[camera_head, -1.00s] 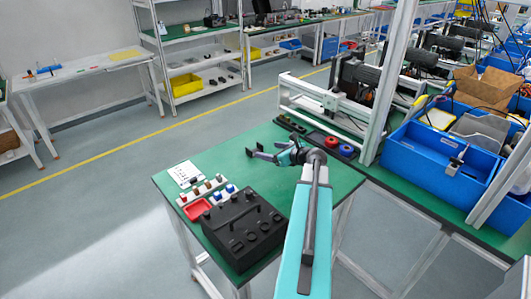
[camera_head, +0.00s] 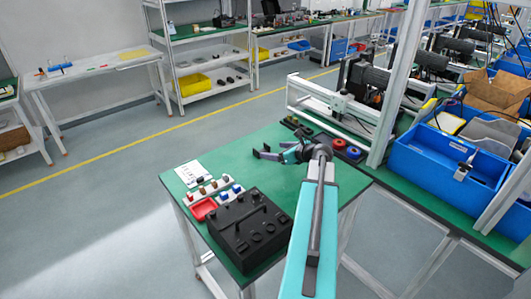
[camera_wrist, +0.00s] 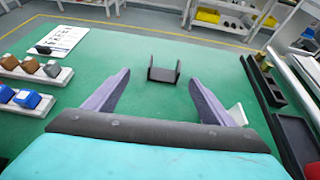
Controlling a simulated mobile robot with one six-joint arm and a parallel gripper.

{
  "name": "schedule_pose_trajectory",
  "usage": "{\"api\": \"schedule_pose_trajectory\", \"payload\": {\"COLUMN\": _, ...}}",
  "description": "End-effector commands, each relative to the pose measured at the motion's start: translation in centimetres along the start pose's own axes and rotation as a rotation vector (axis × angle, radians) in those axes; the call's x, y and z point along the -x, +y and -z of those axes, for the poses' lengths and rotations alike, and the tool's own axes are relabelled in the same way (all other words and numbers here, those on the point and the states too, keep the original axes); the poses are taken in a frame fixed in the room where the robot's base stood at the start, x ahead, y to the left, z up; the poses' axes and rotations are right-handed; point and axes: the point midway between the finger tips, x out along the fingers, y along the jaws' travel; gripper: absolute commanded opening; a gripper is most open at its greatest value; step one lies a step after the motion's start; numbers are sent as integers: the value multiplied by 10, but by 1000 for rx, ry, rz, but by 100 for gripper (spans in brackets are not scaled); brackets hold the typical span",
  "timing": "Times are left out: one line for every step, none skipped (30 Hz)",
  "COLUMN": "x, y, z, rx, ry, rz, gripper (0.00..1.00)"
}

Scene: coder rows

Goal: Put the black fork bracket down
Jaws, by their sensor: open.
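The black fork bracket (camera_wrist: 164,75) stands on the green table top, its two prongs up, in the wrist view. It lies just beyond the fingertips, roughly midway between them, with green surface showing on both sides. My gripper (camera_wrist: 160,80) is open, its two grey-purple fingers wide apart and apart from the bracket. In the head view the dark bracket (camera_head: 267,153) shows at the left end of my gripper (camera_head: 287,154), near the table's far edge. Contact cannot be told from that view.
To the left are a printed sheet (camera_head: 193,173), white racks with coloured pieces (camera_head: 208,188), a red tray (camera_head: 203,209) and a black box with knobs (camera_head: 250,228). Black trays (camera_wrist: 265,85) and red and blue rings (camera_head: 354,153) lie right. Green surface around the bracket is clear.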

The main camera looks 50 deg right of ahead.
Motion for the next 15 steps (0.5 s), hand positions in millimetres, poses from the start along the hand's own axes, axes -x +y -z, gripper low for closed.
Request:
{"api": "schedule_pose_trajectory", "payload": {"x": -4, "y": 0, "z": -6, "rx": 6, "ry": 20, "rz": -13, "gripper": 77}}
{"api": "schedule_pose_trajectory", "payload": {"x": -6, "y": 1, "z": -8, "rx": 8, "ry": 35, "rz": -23, "gripper": 77}}
{"api": "schedule_pose_trajectory", "payload": {"x": -9, "y": 3, "z": -11, "rx": 11, "ry": 58, "rz": -36, "gripper": 77}}
{"api": "schedule_pose_trajectory", "payload": {"x": -11, "y": 4, "z": -14, "rx": 13, "ry": 77, "rz": -44, "gripper": 77}}
{"api": "schedule_pose_trajectory", "payload": {"x": -13, "y": 5, "z": -16, "rx": 16, "ry": 97, "rz": -54, "gripper": 77}}
{"api": "schedule_pose_trajectory", "payload": {"x": -15, "y": 6, "z": -19, "rx": 18, "ry": 125, "rz": -64, "gripper": 77}}
{"api": "schedule_pose_trajectory", "payload": {"x": -16, "y": 7, "z": -21, "rx": 19, "ry": 146, "rz": -71, "gripper": 77}}
{"api": "schedule_pose_trajectory", "payload": {"x": -18, "y": 8, "z": -24, "rx": 20, "ry": 167, "rz": -77, "gripper": 77}}
{"api": "schedule_pose_trajectory", "payload": {"x": -19, "y": 9, "z": -26, "rx": 21, "ry": 196, "rz": -86, "gripper": 77}}
{"api": "schedule_pose_trajectory", "payload": {"x": -20, "y": 9, "z": -28, "rx": 22, "ry": 217, "rz": -89, "gripper": 77}}
{"api": "schedule_pose_trajectory", "payload": {"x": -21, "y": 9, "z": -31, "rx": 22, "ry": 239, "rz": -93, "gripper": 77}}
{"api": "schedule_pose_trajectory", "payload": {"x": -22, "y": 10, "z": -34, "rx": 22, "ry": 269, "rz": -97, "gripper": 77}}
{"api": "schedule_pose_trajectory", "payload": {"x": -22, "y": 10, "z": -36, "rx": 23, "ry": 292, "rz": -100, "gripper": 77}}
{"api": "schedule_pose_trajectory", "payload": {"x": -23, "y": 10, "z": -39, "rx": 22, "ry": 315, "rz": -100, "gripper": 77}}
{"api": "schedule_pose_trajectory", "payload": {"x": -23, "y": 10, "z": -42, "rx": 21, "ry": 345, "rz": -100, "gripper": 77}}
